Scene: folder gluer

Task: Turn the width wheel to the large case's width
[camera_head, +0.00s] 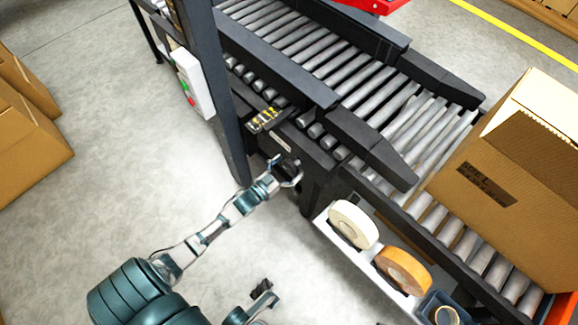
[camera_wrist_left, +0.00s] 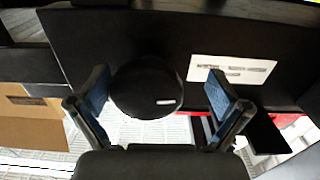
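The width wheel shows in the left wrist view as a round black knob (camera_wrist_left: 147,92) with a small white mark on its lower face. My left gripper (camera_wrist_left: 158,84) is open, with one blue-padded finger on each side of the knob; contact is not clear. In the head view my left gripper (camera_head: 286,172) is at the side of the conveyor, and I cannot make out the wheel there. A large cardboard case (camera_head: 505,185) sits on the rollers at the right. My right gripper (camera_head: 263,292) is low in the head view, away from the machine; its opening is unclear.
A dark post (camera_head: 222,100) with a button box (camera_head: 192,85) stands left of my left gripper. A yellow-marked panel (camera_head: 267,120) is above it. Tape rolls (camera_head: 353,224) sit on a ledge to the right. Cardboard boxes (camera_head: 25,135) stand at far left; the floor between is clear.

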